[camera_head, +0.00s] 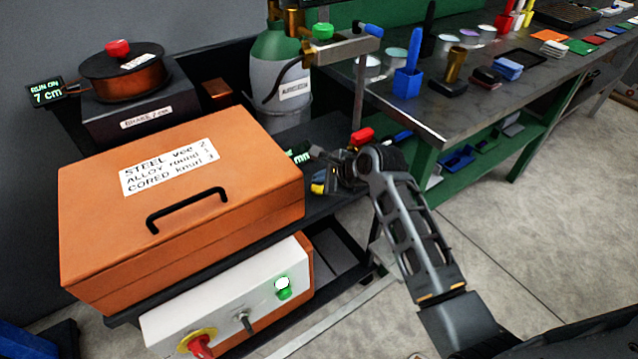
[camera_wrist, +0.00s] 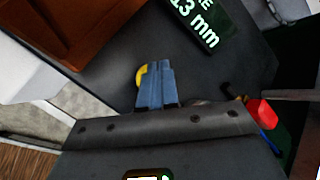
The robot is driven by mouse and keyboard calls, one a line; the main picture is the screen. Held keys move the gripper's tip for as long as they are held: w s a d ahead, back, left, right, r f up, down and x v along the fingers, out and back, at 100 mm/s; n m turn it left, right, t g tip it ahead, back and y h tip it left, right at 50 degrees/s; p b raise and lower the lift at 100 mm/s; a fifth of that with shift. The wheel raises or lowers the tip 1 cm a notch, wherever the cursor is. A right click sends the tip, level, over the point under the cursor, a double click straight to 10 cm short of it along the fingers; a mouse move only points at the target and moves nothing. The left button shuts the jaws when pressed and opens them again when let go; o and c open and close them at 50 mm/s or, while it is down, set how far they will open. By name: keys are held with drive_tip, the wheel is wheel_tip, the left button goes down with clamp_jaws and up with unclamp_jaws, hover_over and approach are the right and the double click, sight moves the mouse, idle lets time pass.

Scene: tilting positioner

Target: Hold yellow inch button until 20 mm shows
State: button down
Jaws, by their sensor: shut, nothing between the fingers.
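The yellow inch button (camera_wrist: 140,77) shows as a yellow edge beside my gripper's fingertips in the wrist view; the fingers hide the rest. A yellow bit of it also shows in the head view (camera_head: 318,188). My gripper (camera_wrist: 155,66) is shut and empty, its tips at the button. I cannot tell whether they press it. In the head view my gripper (camera_head: 325,178) is over the dark bench, right of the orange box. The black display (camera_wrist: 195,18) reads 13 mm in green-white figures. In the head view the display (camera_head: 299,154) is partly hidden, only "mm" showing.
The orange lidded box (camera_head: 80,215) with a black handle stands left of my gripper. A red-handled part (camera_head: 362,136) is just behind it. A green gas cylinder (camera_head: 283,65) and a green-framed workbench (camera_head: 470,115) stand behind. Open floor (camera_head: 560,230) lies to the right.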

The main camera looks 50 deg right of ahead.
sight(321, 189)
drive_tip(key=shift+r+p, duration=0.3)
drive_tip(key=shift+r, duration=0.15)
wheel_tip(321, 189, up, 3)
drive_tip(key=p, duration=0.3)
drive_tip(key=shift+r+p, duration=0.65)
drive_tip(key=shift+r, duration=0.4)
drive_tip(key=shift+f, duration=0.1)
